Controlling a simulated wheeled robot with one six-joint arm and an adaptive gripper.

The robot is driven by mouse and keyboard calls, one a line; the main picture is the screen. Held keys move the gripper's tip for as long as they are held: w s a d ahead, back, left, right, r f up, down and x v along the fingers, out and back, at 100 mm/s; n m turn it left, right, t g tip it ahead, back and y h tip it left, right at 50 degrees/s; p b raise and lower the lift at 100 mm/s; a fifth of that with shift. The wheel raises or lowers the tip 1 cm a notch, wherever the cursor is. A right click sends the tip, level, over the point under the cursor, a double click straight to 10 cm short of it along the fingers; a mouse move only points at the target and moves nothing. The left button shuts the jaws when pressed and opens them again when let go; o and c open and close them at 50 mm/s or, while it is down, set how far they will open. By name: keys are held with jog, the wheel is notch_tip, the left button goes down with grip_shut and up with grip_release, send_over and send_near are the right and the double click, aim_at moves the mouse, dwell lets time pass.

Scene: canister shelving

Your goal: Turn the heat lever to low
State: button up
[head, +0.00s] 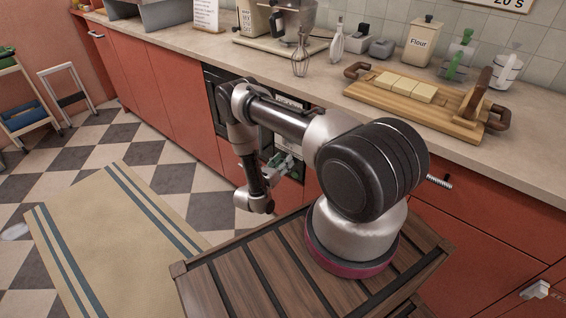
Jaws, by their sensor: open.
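My gripper (281,166) is at the front of the black built-in unit (216,84) in the red cabinets, left of the middle of the head view. It looks small and is partly covered by my own arm, and its jaws appear open with nothing seen between them. The heat lever cannot be made out; my arm hides much of the unit's front. I cannot tell the lever's setting or whether my gripper touches it.
A striped rug (110,240) lies on the checkered floor. Red drawers (470,225) stand at right.

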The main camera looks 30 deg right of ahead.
jog(key=shift+d, duration=0.15)
grip_shut()
jog(key=shift+w, duration=0.1)
jog(key=n, duration=0.1)
jog(key=w+n, duration=0.1)
jog(key=n, duration=0.2)
jog(key=shift+w+a+f, duration=0.15)
jog(key=shift+w+a, duration=0.1)
jog(key=shift+a, duration=0.1)
jog(key=shift+w+a+f+n, duration=0.1)
jog(key=shift+w+f+n, duration=0.1)
jog(key=shift+n, duration=0.5)
jog(key=shift+w+a+f+n, duration=0.1)
jog(key=shift+w+n, duration=0.1)
jog(key=shift+n, duration=0.5)
jog(key=shift+g+y, duration=0.3)
grip_release()
